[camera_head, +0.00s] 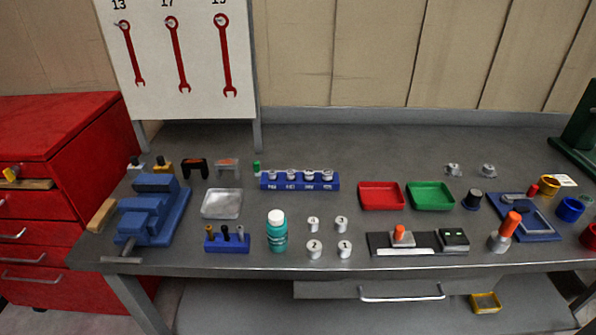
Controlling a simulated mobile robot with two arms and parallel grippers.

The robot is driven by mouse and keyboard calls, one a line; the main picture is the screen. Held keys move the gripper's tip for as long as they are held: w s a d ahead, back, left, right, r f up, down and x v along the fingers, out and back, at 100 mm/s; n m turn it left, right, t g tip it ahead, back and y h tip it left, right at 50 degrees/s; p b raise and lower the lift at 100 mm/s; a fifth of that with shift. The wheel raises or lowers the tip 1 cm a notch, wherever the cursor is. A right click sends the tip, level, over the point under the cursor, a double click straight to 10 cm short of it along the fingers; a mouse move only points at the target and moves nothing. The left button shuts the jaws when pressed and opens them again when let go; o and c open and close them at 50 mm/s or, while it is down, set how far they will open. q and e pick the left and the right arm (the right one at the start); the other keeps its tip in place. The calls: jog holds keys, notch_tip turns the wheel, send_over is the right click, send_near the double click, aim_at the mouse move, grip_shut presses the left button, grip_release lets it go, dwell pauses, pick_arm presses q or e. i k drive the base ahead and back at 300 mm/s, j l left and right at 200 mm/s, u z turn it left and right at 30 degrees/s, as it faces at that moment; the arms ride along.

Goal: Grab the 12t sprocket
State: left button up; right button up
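I cannot pick out a 12t sprocket for certain. A blue rack (300,186) near the middle of the bench holds several small silver round parts (291,175) in a row. Labels on its front are too small to read. Two small grey metal parts, one on the left (454,170) and one on the right (488,171), stand at the back right of the bench; their teeth or markings cannot be made out. Neither of my grippers shows in the head view.
The grey bench (380,145) has clear room along its back. A blue vise (152,213) stands at the left. A teal bottle (277,235) and numbered white cylinders (314,248) stand in front of the rack. Red (381,207) and green (430,207) trays lie to its right.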

aim_at(453, 169)
jog(key=i+l+z, duration=0.15)
jog(key=i+l, duration=0.2)
jog(key=l, duration=0.25)
jog(key=i+l+z, duration=0.2)
jog(key=i+l, duration=0.15)
jog(key=l, duration=0.25)
jog(key=i+l+z, duration=0.15)
jog(key=i+l, duration=0.25)
jog(key=l, duration=0.1)
